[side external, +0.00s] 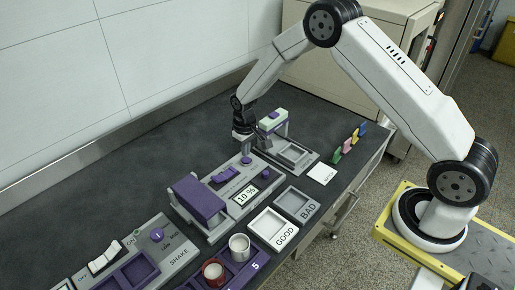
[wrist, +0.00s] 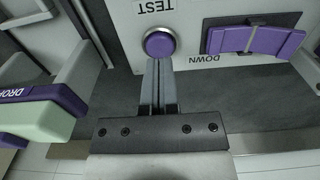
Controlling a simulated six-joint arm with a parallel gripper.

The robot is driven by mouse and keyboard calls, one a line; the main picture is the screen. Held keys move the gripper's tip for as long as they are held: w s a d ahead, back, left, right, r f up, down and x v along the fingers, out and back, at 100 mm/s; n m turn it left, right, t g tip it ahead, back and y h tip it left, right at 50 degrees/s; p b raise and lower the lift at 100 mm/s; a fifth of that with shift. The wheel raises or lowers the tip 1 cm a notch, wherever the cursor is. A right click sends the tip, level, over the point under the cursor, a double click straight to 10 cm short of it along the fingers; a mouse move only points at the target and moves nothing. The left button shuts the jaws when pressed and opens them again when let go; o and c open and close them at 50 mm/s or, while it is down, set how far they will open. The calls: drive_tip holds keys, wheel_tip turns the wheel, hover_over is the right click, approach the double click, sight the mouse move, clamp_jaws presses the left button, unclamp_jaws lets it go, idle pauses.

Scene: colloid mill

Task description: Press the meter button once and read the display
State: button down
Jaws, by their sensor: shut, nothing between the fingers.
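The grey meter panel (side external: 215,192) lies in the middle of the bench in the side view. Its display (side external: 245,194) reads "10 %". A round purple button (wrist: 159,43) with a metal rim sits beside the word TEST in the wrist view, where TEST appears upside down. It also shows in the side view (side external: 246,160), just below my gripper (side external: 244,146). My gripper is shut and empty, and its fingertips (wrist: 157,62) are at the button's edge in the wrist view. I cannot tell whether they touch it. A purple rocker (wrist: 255,40) marked DOWN is beside the button.
A green and purple block marked DROP (wrist: 42,112) stands close beside my gripper, on a grey stand (side external: 290,153). GOOD (side external: 285,236) and BAD (side external: 309,210) trays, cups (side external: 239,246) and a SHAKE panel (side external: 150,262) are nearer the camera. The bench by the wall is clear.

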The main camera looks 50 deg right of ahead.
sight(246, 159)
drive_tip(key=shift+f, duration=1.15)
idle(1.9)
drive_tip(key=shift+r, duration=3.75)
drive_tip(key=shift+r, duration=0.45)
idle(0.8)
